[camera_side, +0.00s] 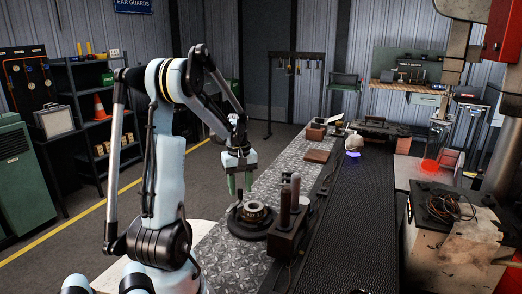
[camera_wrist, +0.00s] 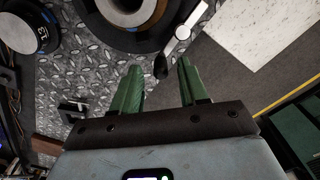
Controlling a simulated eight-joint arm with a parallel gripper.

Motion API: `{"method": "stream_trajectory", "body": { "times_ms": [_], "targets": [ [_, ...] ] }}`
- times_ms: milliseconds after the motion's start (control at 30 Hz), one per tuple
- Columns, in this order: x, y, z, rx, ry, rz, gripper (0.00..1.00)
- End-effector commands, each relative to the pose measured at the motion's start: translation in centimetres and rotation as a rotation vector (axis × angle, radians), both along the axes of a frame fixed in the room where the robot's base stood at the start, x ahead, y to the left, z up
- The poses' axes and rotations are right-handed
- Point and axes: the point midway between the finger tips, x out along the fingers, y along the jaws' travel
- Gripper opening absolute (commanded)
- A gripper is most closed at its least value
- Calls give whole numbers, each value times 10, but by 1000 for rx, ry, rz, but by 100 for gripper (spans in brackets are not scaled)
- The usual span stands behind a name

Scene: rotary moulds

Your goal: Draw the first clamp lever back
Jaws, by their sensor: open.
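My gripper (camera_side: 240,186) hangs pointing down just behind the round mould (camera_side: 237,224) on the steel bench. In the wrist view its green fingers (camera_wrist: 157,76) are apart and empty. A clamp lever with a dark handle (camera_wrist: 161,66) and a pale metal pivot (camera_wrist: 181,34) shows just ahead of the gap between the fingertips. I cannot tell whether the fingers are level with the handle, and no contact shows. The mould's dark round base (camera_wrist: 125,18) is cut off by the top edge of the wrist view. In the side view the lever cannot be made out.
A block with two upright rods (camera_side: 287,232) stands right of the mould. A dark belt (camera_side: 342,215) runs beside the tread-plate bench (camera_side: 275,178). A round piece marked 13 (camera_wrist: 30,28) and a small black bracket (camera_wrist: 72,110) show in the wrist view. Floor lies left of the bench.

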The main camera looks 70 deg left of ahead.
Motion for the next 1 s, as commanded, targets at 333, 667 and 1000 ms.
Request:
{"method": "stream_trajectory", "body": {
  "times_ms": [333,667,1000],
  "targets": [
    [0,0,61,0,0,0,43],
    [0,0,98,0,0,-1,43],
    [0,0,103,0,0,-1,43]
  ]
}}
